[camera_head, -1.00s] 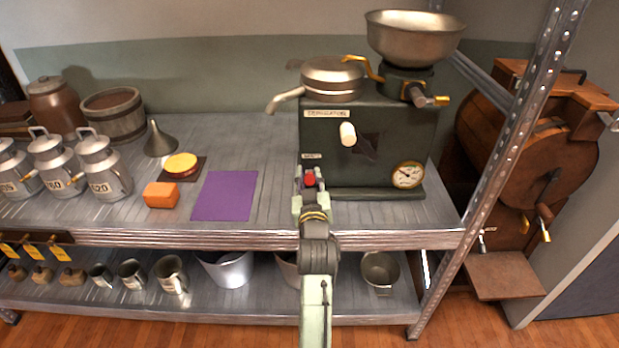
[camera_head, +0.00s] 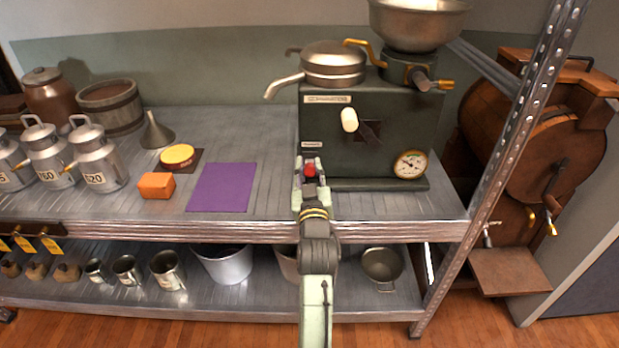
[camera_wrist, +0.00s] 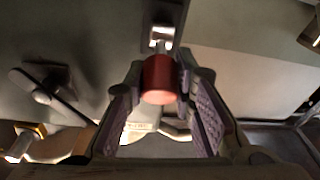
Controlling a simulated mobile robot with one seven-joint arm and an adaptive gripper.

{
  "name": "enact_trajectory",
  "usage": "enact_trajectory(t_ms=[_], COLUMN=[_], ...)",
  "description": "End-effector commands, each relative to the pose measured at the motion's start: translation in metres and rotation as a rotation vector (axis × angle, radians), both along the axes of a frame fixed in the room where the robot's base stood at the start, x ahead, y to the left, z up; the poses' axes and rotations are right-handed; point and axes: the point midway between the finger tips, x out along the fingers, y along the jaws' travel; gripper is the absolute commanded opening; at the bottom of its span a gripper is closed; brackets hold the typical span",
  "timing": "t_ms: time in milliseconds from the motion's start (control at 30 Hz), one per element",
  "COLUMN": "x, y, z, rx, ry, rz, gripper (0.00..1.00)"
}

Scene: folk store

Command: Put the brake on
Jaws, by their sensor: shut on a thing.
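A dark green separator (camera_head: 335,165) stands on the upper shelf. In the wrist view, the knob (camera_wrist: 160,79) lies between the finger pads, on a short metal stem running to a plate on the green body. The label's words are too small to read.
A white-handled crank (camera_head: 349,119) juts out above the knob. A gauge (camera_head: 410,164) is at the lower right of the machine. A purple mat (camera_head: 222,188), an orange block (camera_head: 156,185) and several milk cans (camera_head: 97,160) stand left. A metal post (camera_head: 490,150) rises at the right.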

Motion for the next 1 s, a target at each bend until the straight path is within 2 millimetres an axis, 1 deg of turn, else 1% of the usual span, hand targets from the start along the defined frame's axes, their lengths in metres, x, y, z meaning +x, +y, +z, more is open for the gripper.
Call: enact_trajectory(t_ms=[33,133,367,700,733,1000], x=[-0.0003,-0.0010,-0.0024,-0.0028,-0.0028,-0.0028], y=[-0.0009,-0.0008,-0.0007,-0.0008,-0.0008,-0.0005], z=[-0.0100,-0.0114,-0.0082,-0.0055,-0.0055,-0.0062], rx=[0.000,0.000,0.000,0.000,0.000,0.000], ry=[-0.027,-0.070,-0.132,-0.137,-0.137,-0.136], rz=[-0.002,-0.002,-0.002,-0.002,-0.002,-0.001], gripper=[0.00,0.00,0.00,0.00,0.24,0.42])
